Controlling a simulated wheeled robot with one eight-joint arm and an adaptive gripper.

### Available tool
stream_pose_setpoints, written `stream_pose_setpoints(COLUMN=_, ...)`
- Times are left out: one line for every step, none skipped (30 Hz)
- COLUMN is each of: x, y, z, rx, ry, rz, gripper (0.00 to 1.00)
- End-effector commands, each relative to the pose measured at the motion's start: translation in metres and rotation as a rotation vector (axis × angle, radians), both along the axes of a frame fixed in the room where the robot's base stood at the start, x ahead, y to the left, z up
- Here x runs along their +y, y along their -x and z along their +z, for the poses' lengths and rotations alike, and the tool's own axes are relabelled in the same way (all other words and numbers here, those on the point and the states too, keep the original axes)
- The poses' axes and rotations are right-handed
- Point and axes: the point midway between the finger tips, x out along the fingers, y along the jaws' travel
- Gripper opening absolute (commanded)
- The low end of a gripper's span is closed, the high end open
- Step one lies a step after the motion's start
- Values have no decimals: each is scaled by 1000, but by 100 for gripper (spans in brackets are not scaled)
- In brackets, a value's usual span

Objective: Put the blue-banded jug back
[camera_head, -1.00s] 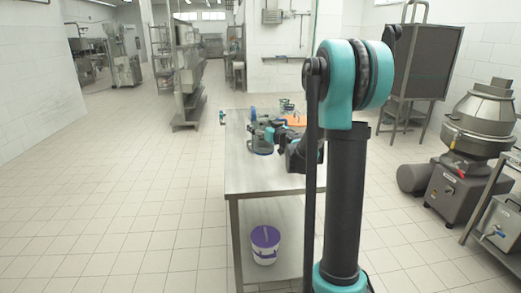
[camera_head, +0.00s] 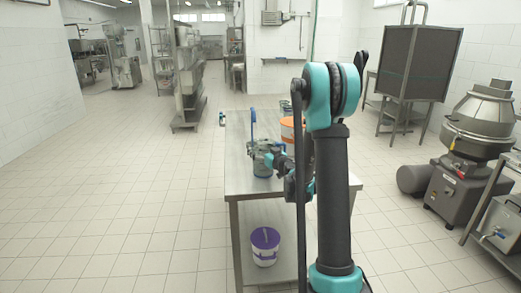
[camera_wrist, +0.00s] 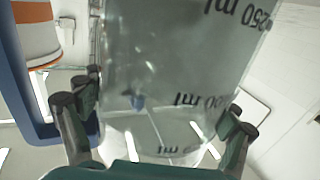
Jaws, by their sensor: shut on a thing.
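A clear jug (camera_wrist: 175,60) with dark "ml" markings fills the middle of the wrist view. The markings read upside down in this picture. My gripper (camera_wrist: 155,108) is shut on the jug, with a finger on either side of its wall. A blue loop-shaped bar (camera_wrist: 30,95) runs along the left of the jug; I cannot tell whether it is the jug's handle. In the head view my gripper (camera_head: 270,158) is above the near part of the table, partly hidden by my arm. The jug's band and base cannot be made out clearly.
A steel table (camera_head: 237,180) stands in front of me. A white container with an orange band (camera_head: 288,130) is on its far right part, also in the wrist view (camera_wrist: 36,37). A purple-lidded white bucket (camera_head: 264,247) sits on the lower shelf. The table's left side is mostly clear.

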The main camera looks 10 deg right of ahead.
Motion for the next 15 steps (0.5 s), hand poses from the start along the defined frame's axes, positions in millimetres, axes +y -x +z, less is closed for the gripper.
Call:
stream_pose_setpoints(x=0, y=0, z=0, rx=0, ry=0, rz=0, gripper=25)
stream_pose_setpoints(x=0, y=0, z=0, rx=0, ry=0, rz=0, gripper=25)
stream_pose_setpoints(x=0, y=0, z=0, rx=0, ry=0, rz=0, gripper=25)
stream_pose_setpoints(x=0, y=0, z=0, rx=0, ry=0, rz=0, gripper=25)
stream_pose_setpoints(x=0, y=0, z=-1, rx=0, ry=0, rz=0, gripper=25)
stream_pose_setpoints(x=0, y=0, z=-2, rx=0, ry=0, rz=0, gripper=25)
stream_pose_setpoints(x=0, y=0, z=-3, rx=0, ry=0, rz=0, gripper=25)
stream_pose_setpoints(x=0, y=0, z=-3, rx=0, ry=0, rz=0, gripper=89)
stream_pose_setpoints(x=0, y=0, z=-3, rx=0, ry=0, rz=0, gripper=94)
stream_pose_setpoints(x=0, y=0, z=-3, rx=0, ry=0, rz=0, gripper=97)
stream_pose_setpoints(x=0, y=0, z=-3, rx=0, ry=0, rz=0, gripper=100)
stream_pose_setpoints(x=0, y=0, z=-3, rx=0, ry=0, rz=0, gripper=100)
stream_pose_setpoints(x=0, y=0, z=-3, rx=0, ry=0, rz=0, gripper=100)
stream_pose_setpoints(x=0, y=0, z=-3, rx=0, ry=0, rz=0, gripper=100)
stream_pose_setpoints(x=0, y=0, z=-3, rx=0, ry=0, rz=0, gripper=100)
